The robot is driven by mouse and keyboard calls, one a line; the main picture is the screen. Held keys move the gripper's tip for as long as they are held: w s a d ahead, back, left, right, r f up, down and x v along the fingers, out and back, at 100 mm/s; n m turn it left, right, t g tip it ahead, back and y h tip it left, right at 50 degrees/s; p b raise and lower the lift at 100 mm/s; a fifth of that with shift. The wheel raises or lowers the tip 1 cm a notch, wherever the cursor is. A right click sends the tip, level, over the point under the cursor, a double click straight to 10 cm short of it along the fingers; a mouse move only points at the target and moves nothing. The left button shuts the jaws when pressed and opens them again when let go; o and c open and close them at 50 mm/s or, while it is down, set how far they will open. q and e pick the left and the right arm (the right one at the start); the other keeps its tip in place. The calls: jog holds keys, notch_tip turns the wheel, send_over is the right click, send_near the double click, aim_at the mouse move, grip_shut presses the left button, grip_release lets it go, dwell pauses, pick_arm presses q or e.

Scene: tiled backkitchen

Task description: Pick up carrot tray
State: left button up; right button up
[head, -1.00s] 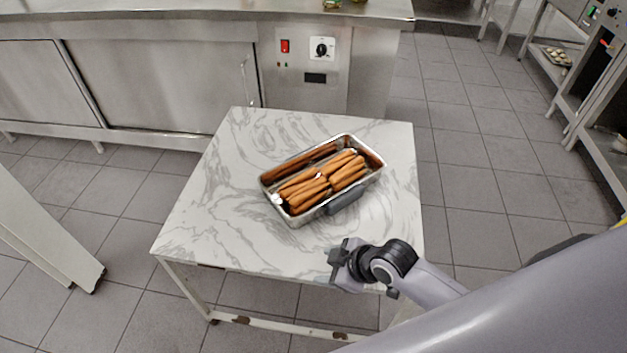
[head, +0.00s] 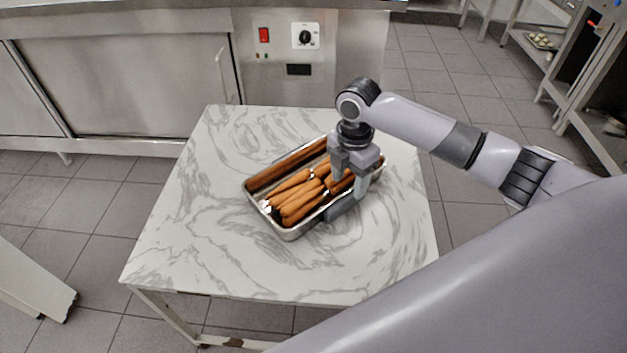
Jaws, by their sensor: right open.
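The carrot tray (head: 289,234) is a rectangular metal pan holding several orange carrots (head: 300,192). It sits at an angle on a white marble-patterned table. The gripper covers some carrots and the right part of the tray. My left gripper is not in view.
The marble-patterned table (head: 200,235) is bare around the tray. A steel counter (head: 130,85) with a red switch and a dial stands behind it. Steel shelving (head: 590,90) is at the far right. Tiled floor (head: 455,110) lies open between them.

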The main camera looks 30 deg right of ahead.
aim_at(345, 197)
notch_tip(345, 197, down, 6)
jog(key=shift+w+a+r+b, duration=0.1)
jog(key=shift+w+b, duration=0.05)
jog(key=shift+b, duration=0.55)
jog(key=shift+f, duration=0.35)
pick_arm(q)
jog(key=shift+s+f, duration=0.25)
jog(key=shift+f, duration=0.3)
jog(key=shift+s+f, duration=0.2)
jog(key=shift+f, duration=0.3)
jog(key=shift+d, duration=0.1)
pick_arm(e)
grip_shut()
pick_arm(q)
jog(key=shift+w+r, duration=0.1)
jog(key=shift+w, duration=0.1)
pick_arm(e)
jog(key=shift+w+r, duration=0.15)
